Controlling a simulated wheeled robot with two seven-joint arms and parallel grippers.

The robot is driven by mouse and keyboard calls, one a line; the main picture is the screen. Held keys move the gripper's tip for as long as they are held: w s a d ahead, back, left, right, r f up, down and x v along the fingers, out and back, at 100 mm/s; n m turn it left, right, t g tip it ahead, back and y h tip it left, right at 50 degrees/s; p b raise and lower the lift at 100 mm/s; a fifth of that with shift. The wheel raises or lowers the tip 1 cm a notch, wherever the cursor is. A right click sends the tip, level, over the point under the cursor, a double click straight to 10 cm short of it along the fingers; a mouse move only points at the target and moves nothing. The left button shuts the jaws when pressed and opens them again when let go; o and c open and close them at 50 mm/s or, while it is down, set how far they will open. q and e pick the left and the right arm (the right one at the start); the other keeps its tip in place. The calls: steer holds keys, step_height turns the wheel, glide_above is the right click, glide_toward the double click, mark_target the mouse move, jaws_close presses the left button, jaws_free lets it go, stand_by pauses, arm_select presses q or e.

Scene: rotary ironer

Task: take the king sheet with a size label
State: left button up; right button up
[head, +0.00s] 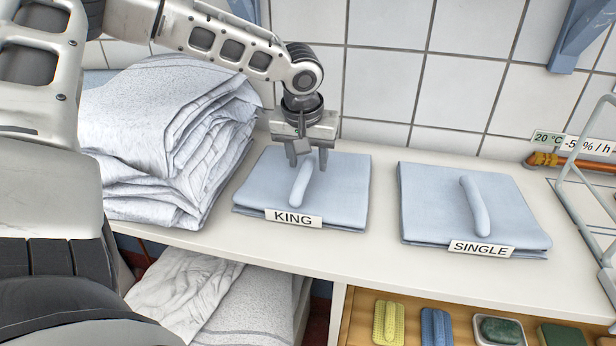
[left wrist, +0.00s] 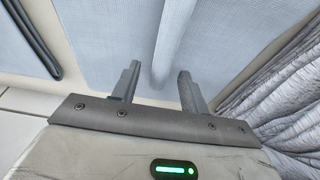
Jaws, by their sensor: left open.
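The king sheet (head: 262,192) is a folded pale blue sheet on the white counter, with a white label reading KING (head: 294,218) on its front edge. A raised rounded ridge (head: 302,184) stands up along its top. My left gripper (head: 308,163) is open above the far end of this ridge, its fingers pointing down on either side. In the left wrist view the two fingers (left wrist: 157,88) are apart, with the ridge (left wrist: 172,45) between them and the pale blue cloth beyond. Whether the fingers touch it I cannot tell. My right gripper is not in view.
A second folded blue sheet labelled SINGLE (head: 440,205) lies to the right. A tall pile of crumpled white linen (head: 165,130) stands close on the left. A wire rack (head: 585,190) is at the far right. A tiled wall (head: 400,70) runs behind the counter (head: 345,245); an open drawer (head: 350,325) is below.

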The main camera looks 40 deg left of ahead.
arm_select(q)
steer(key=shift+f, duration=0.1)
steer(key=shift+c, duration=0.3)
jaws_close()
stand_by(1.0)
